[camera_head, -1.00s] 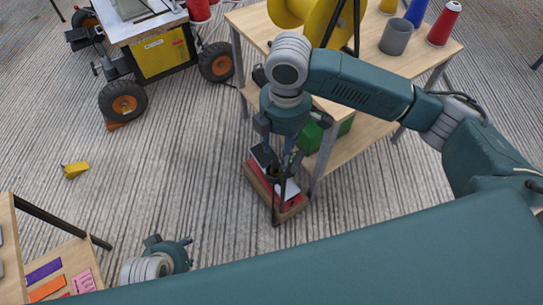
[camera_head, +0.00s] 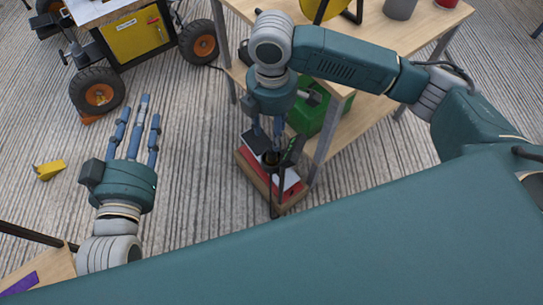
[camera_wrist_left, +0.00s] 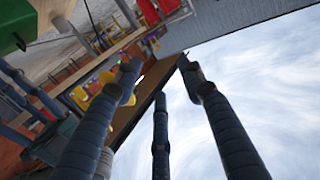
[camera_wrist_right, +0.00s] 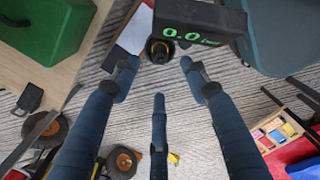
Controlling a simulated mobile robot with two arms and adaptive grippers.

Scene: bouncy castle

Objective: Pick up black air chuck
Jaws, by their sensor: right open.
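A black device with a green digital readout (camera_wrist_right: 195,22) shows close up in the right wrist view. In the head view these dark parts (camera_head: 270,160) are above the red and brown box, partly hidden by my right gripper. My right gripper (camera_wrist_right: 160,78) is open and empty, fingers spread just short of the fitting. My left gripper (camera_head: 138,112) is open and empty, fingers pointing up in the head view, away from the box.
The red and brown box (camera_head: 246,165) stands on the floor beside a wooden table (camera_head: 375,45). A green box (camera_head: 306,118) is on the table's lower shelf. A wheeled machine with a yellow panel (camera_head: 136,40) is at upper left. A small yellow object (camera_head: 50,169) lies on the floor.

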